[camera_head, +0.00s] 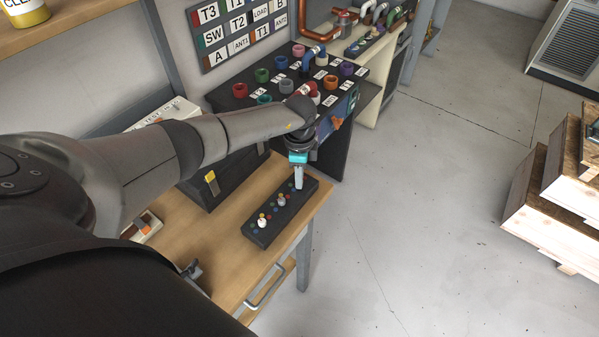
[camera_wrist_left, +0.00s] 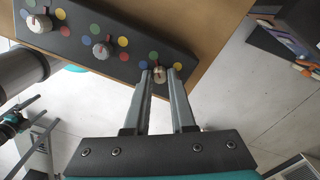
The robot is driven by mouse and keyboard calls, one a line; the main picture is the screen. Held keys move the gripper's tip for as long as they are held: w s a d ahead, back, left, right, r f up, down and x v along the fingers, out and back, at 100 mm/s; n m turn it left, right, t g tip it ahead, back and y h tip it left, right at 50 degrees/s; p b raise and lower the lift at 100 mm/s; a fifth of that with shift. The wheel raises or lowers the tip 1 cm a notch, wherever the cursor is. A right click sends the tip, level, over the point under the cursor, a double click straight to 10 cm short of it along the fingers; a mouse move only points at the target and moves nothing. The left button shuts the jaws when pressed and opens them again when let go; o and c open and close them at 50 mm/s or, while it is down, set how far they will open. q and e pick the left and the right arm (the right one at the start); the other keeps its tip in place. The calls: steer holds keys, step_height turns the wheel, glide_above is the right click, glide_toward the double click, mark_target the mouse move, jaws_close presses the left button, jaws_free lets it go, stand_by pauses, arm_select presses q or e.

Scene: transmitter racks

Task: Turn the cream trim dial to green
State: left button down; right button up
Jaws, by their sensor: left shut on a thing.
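A long black panel (camera_head: 263,229) lies on the wooden bench, with three dials in a row and coloured dots around each. My left gripper (camera_head: 298,186) points down at the panel's far end. In the left wrist view its two fingers (camera_wrist_left: 165,76) are shut on the cream dial (camera_wrist_left: 158,74), one on each side. Coloured dots show around that dial, including a green one at its left; its pointer direction is too small to tell. The middle grey dial (camera_wrist_left: 101,50) and the end white dial (camera_wrist_left: 38,22) stand free.
A black rack unit with coloured round sockets (camera_head: 290,62) stands behind the panel, close to my left wrist. A labelled board (camera_head: 240,30) is above it. The bench's front edge with a metal handle (camera_head: 266,288) is near the panel. Open floor lies to the right.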

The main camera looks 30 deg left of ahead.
stand_by(0.5)
arm_select(q)
steer(key=c, duration=0.8)
jaws_free()
steer(key=shift+o, duration=0.2)
steer(key=shift+r, duration=0.1)
step_height(320, 180, up, 15)
